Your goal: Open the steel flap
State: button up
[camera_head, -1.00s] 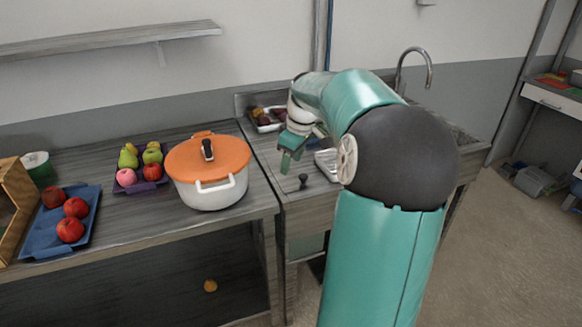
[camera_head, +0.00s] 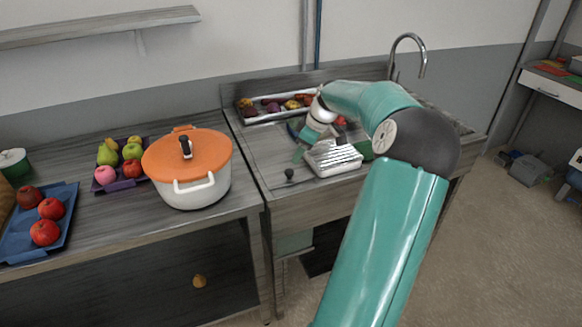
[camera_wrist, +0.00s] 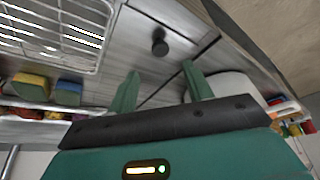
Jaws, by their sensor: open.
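The steel flap (camera_head: 272,153) appears to be the flat grey panel in the counter left of the white basket. A small black knob (camera_head: 289,174) stands near its front edge. The panel lies level, with no raised edge visible. In the wrist view the panel (camera_wrist: 135,50) shows with the knob (camera_wrist: 159,42) and a thin dark seam beside it. My gripper (camera_head: 300,153) is over the counter, behind the knob in the head view. In the wrist view its two green fingers (camera_wrist: 160,84) are apart and empty, with the knob beyond them and not between them.
A white wire basket (camera_head: 333,158) stands right of the knob. A tray of produce (camera_head: 249,119) lies along the back. A white pot with an orange lid (camera_head: 187,165) stands left. A tap (camera_head: 408,39) rises behind my arm, which hides part of the sink area.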

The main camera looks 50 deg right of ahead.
aim_at(290, 171)
jog(key=x, duration=0.8)
jog(key=shift+w, duration=0.1)
grip_shut()
